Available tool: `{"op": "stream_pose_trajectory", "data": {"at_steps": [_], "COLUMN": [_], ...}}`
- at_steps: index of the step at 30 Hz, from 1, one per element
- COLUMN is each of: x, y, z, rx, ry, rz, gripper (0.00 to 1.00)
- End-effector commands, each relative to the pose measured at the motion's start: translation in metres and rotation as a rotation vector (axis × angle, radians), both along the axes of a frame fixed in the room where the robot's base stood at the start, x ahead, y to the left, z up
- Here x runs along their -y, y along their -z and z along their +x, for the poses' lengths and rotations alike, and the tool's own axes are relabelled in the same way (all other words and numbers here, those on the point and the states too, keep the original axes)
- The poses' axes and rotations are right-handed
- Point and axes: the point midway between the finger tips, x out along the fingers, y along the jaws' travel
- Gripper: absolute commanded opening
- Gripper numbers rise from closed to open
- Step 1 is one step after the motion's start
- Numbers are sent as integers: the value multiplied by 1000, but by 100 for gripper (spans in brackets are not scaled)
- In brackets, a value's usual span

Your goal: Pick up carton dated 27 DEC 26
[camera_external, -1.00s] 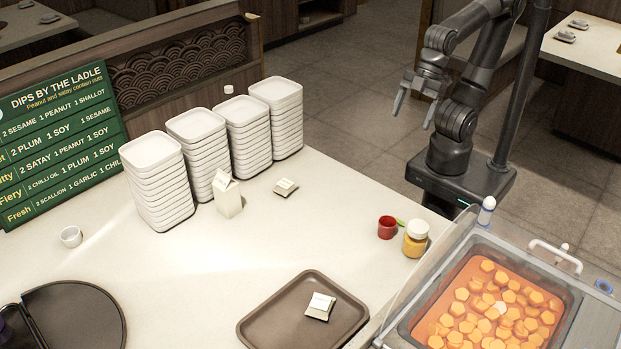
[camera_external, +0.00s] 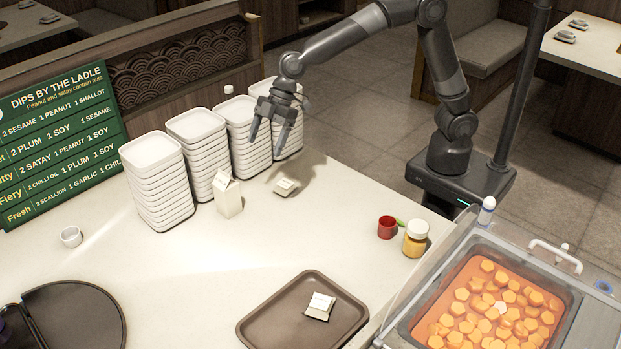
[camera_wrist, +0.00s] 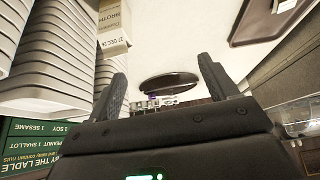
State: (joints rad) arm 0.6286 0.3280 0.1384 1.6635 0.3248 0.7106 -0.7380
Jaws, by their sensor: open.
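A white upright carton (camera_external: 228,196) with a gabled top stands on the counter in front of the bowl stacks. In the wrist view a cream carton (camera_wrist: 113,22), apparently this one, shows upside-down print reading BROTH and 27 DEC, then a year I read as 26. My gripper (camera_external: 265,147) is open and empty, above the counter near the right-hand stacks. Its fingers (camera_wrist: 162,70) also show in the wrist view.
Several stacks of white square bowls (camera_external: 160,185) line the back of the counter, close behind the upright carton. A green menu board (camera_external: 60,140) stands left. A red cup (camera_external: 387,227), a yellow jar (camera_external: 415,240) and a food well (camera_external: 480,310) are right. The middle counter is clear.

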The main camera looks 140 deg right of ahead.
Motion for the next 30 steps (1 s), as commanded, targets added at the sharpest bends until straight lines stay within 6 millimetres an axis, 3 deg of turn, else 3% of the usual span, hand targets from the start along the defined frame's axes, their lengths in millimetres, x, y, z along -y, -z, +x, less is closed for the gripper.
{"op": "stream_pose_trajectory", "data": {"at_steps": [1,3,9,14,22,30], "x": [23,48,91,100,100,98], "y": [14,28,53,63,98,113], "z": [8,16,27,31,53,62], "rx": [4,14,36,40,39,39], "ry": [10,15,25,27,27,26], "rz": [7,9,10,11,11,11], "gripper": [79,79,79,79,79,79]}}
